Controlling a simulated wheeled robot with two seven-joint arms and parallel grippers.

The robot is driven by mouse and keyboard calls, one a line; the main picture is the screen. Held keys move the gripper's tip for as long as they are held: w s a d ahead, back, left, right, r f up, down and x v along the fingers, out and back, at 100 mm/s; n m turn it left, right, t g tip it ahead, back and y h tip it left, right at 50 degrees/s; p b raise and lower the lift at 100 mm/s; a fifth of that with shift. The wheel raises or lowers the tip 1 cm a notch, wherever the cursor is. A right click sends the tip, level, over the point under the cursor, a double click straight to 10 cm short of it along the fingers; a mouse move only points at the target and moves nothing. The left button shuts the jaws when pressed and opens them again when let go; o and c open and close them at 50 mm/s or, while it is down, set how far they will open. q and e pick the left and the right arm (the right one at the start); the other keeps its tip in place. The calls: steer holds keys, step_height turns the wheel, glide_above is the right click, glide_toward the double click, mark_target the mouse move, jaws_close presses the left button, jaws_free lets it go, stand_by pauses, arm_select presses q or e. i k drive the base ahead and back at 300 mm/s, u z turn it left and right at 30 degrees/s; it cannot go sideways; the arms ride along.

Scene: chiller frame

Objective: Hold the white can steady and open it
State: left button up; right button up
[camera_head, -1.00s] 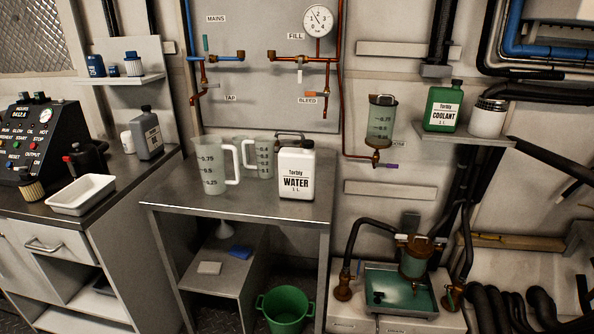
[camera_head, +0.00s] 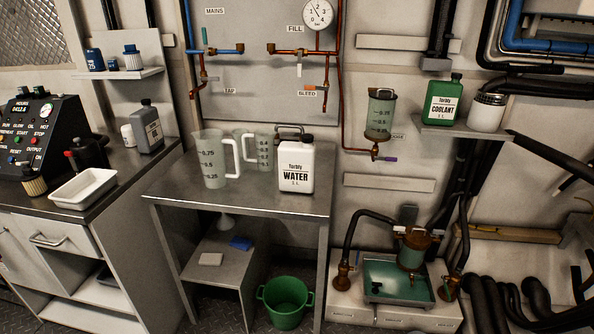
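The white can (camera_head: 296,168), labelled "Torbly WATER 1 L", stands upright on the metal table (camera_head: 260,203), near its back right. Its cap (camera_head: 308,138) appears to be on, at the top right beside the handle. Neither of my grippers is in view, and nothing touches the can.
Two clear measuring jugs stand left of the can, one in front (camera_head: 211,165) and one behind (camera_head: 264,150). The table front is clear. A green bucket (camera_head: 286,302) is on the floor below. A shelf at right holds a green coolant can (camera_head: 442,103) and a white jar (camera_head: 486,110).

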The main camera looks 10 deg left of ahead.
mark_target(296, 161)
steer(key=u, duration=0.05)
steer(key=k, duration=0.5)
steer(key=z, duration=0.8)
steer(key=i, duration=1.45)
steer(key=u, duration=0.95)
steer(key=i, duration=0.9)
steer(key=u, duration=1)
